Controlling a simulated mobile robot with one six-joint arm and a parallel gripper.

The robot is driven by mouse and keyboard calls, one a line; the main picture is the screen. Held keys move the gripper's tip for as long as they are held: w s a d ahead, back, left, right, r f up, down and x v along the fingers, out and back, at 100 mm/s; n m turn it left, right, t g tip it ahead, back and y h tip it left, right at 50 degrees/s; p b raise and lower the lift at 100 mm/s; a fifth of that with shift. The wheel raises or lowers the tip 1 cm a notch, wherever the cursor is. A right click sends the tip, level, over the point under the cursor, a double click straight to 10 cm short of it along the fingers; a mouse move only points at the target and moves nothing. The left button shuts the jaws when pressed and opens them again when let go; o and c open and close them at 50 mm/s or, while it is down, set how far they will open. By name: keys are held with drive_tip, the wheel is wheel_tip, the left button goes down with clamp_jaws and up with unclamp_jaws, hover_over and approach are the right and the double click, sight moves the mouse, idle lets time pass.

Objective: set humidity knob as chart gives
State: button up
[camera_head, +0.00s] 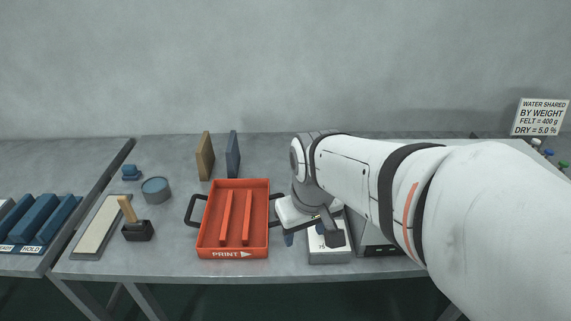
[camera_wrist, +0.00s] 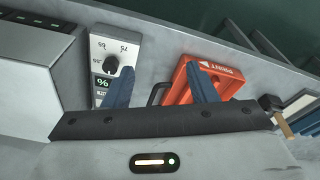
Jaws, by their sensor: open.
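The humidity knob (camera_wrist: 112,64) is a small dark round knob on a pale control box (camera_wrist: 99,48). Numbers ring it, and a green-lit % label sits beside it; its exact setting is too small to read. In the head view the box (camera_head: 328,257) stands at the table's front, partly hidden by my arm. My gripper (camera_wrist: 160,82) is open and empty, with two blue fingers. In the wrist view one finger overlaps the box beside the knob, the other overlaps the red tray. Contact with the knob cannot be told. My gripper (camera_head: 305,236) is largely hidden in the head view.
The red tray (camera_head: 209,245) marked PRINT lies left of the box. A sign (camera_head: 541,116) at far right reads water shared by weight, felt 400 g, dry 5.0 %. A stamp (camera_head: 137,229), grey-blue tub (camera_head: 156,190) and two upright boards (camera_head: 205,155) stand further left.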

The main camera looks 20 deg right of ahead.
drive_tip(key=w+d+f+n, duration=0.1)
drive_tip(key=w+d, duration=0.2)
drive_tip(key=w+d+f+n+g, duration=0.1)
drive_tip(key=w+d+f+n, duration=0.1)
drive_tip(key=w+d, duration=0.1)
drive_tip(key=w+d+f+n+g, duration=0.1)
drive_tip(key=w+d+f, duration=0.1)
drive_tip(key=w+d, duration=0.1)
drive_tip(key=shift+w+d+f, duration=0.15)
drive_tip(key=shift+w+d, duration=0.25)
drive_tip(key=shift+d, duration=0.4)
drive_tip(key=shift+w+d+f+n, duration=0.1)
drive_tip(key=shift+d+f+n, duration=0.1)
drive_tip(key=shift+f+n, duration=0.1)
wheel_tip(320, 180, down, 7)
drive_tip(key=shift+f+b, duration=0.2)
drive_tip(key=shift+b, duration=0.25)
drive_tip(key=shift+c, duration=0.3)
drive_tip(key=c, duration=0.9)
